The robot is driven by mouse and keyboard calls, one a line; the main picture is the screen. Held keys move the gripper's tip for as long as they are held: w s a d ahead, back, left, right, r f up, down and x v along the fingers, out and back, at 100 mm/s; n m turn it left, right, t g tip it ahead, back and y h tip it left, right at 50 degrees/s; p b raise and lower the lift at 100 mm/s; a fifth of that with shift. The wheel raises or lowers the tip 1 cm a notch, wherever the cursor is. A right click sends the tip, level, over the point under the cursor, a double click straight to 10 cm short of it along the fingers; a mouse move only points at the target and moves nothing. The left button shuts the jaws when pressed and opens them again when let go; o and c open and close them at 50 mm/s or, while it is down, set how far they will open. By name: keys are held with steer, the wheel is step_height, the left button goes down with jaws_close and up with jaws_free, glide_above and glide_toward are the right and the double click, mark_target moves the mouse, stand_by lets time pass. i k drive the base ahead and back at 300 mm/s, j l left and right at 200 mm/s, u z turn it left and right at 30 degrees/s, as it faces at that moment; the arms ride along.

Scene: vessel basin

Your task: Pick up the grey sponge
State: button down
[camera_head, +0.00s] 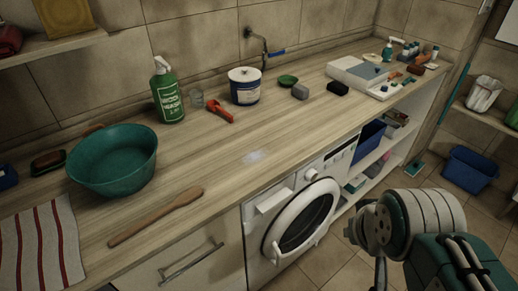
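A small grey block that looks like the grey sponge (300,91) lies on the wooden counter (235,165), right of the white-and-blue tub and left of a black block. It shows whole, and nothing touches it. Part of my arm shows at the lower right, in front of the counter and well apart from the sponge. I cannot make out my gripper's fingers in this view.
A tub (245,86), red-handled tool (220,111), green dish (288,80) and black block (338,88) stand near the sponge. A green bottle (167,92) and teal basin (113,160) are left. Counter in front of the sponge is clear. A washing machine (301,216) sits below.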

mark_target(300, 92)
steer(key=l+u, duration=0.1)
steer(key=u, duration=0.4)
steer(key=i+l+u, duration=0.2)
steer(key=l, duration=0.15)
steer(key=i+l+u, duration=0.2)
steer(key=l+u, duration=0.15)
steer(key=l, duration=0.35)
steer(key=i+l+u, duration=0.2)
steer(key=l, duration=0.7)
steer(key=i+l, duration=0.15)
steer(key=l, duration=0.9)
steer(key=i+u, duration=0.05)
steer(key=i, duration=0.05)
